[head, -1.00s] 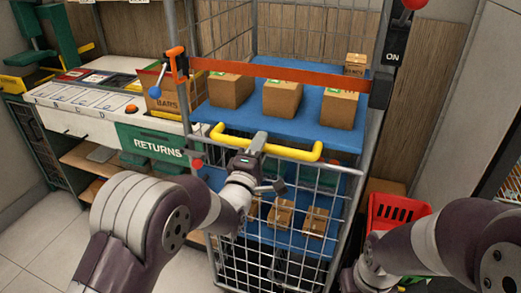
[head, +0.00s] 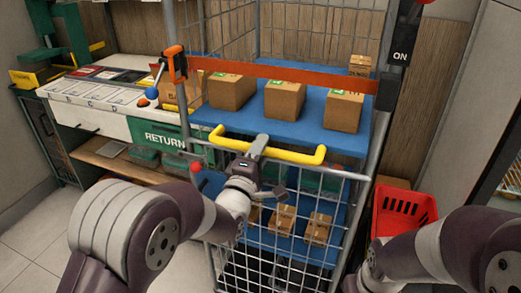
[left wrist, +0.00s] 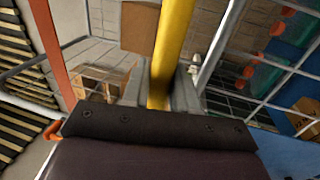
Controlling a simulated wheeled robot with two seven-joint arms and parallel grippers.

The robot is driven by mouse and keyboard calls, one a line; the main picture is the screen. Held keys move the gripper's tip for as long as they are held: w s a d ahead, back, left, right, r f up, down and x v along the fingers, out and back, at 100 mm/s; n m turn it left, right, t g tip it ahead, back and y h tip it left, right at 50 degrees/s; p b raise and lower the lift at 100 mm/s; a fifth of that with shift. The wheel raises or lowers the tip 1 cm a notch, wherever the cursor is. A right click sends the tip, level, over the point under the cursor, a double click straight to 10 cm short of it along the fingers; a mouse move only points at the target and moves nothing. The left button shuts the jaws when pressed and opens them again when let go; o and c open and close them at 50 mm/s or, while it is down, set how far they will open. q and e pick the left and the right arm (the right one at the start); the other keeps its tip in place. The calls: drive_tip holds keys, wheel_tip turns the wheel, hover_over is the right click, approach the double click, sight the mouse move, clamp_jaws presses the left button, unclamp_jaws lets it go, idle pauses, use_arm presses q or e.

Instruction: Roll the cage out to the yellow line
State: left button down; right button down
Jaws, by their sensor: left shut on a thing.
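The cage (head: 376,165) is a grey wire roll cage with blue shelves, an orange strap (head: 285,73) across its front and a yellow handle (head: 300,156). It stands upright in the middle of the head view. My left gripper (head: 262,150) is shut on the left-middle part of the yellow handle. In the left wrist view the yellow handle (left wrist: 173,40) runs between the two fingers (left wrist: 163,88). My right arm enters at the lower right, but its gripper is not in view. No yellow floor line is visible. The cage's wheels are hidden.
Several cardboard boxes (head: 284,99) sit on the cage's shelves. A counter with a green RETURNS sign (head: 165,140) stands at the left, close to the cage. A red basket (head: 408,203) is just right of the cage. Pale tiled floor (head: 28,235) is clear at lower left.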

use_arm(q)
drive_tip(key=shift+f, duration=0.15)
drive_tip(key=c, duration=1)
unclamp_jaws()
drive_tip(key=shift+c, duration=0.2)
drive_tip(key=b+v, duration=0.1)
drive_tip(key=v, duration=1.1)
drive_tip(key=shift+s, duration=0.3)
